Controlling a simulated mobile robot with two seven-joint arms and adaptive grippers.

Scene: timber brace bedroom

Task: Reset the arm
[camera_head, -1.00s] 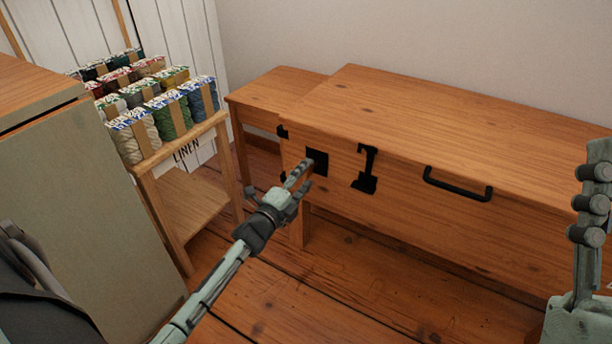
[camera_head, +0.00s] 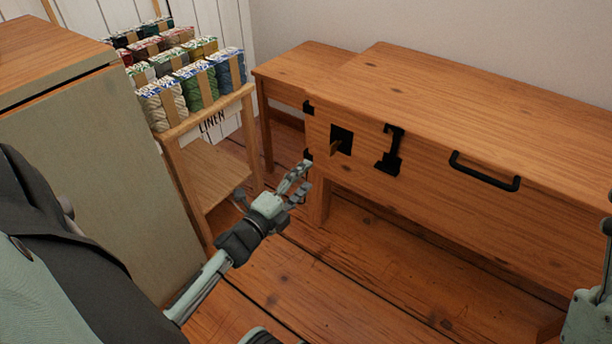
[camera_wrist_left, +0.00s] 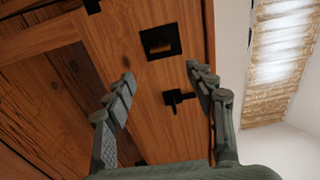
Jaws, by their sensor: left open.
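My left gripper (camera_head: 299,179) is open and empty in the head view, below and left of the black square plate (camera_head: 341,141) on the front of a wooden chest (camera_head: 440,125). A small brownish piece sticks out of the plate. In the left wrist view, the two fingers (camera_wrist_left: 161,76) are spread apart, with the plate (camera_wrist_left: 160,43) beyond their tips and nothing between them. Only a sliver of my right gripper (camera_head: 607,240) shows at the right edge, so its jaws cannot be judged.
A black latch (camera_head: 391,150) and a black handle (camera_head: 484,171) are on the chest front. A wooden rack (camera_head: 207,120) with several yarn bundles stands left of it, beside a beige cabinet (camera_head: 95,165). The plank floor (camera_head: 290,290) in front is clear.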

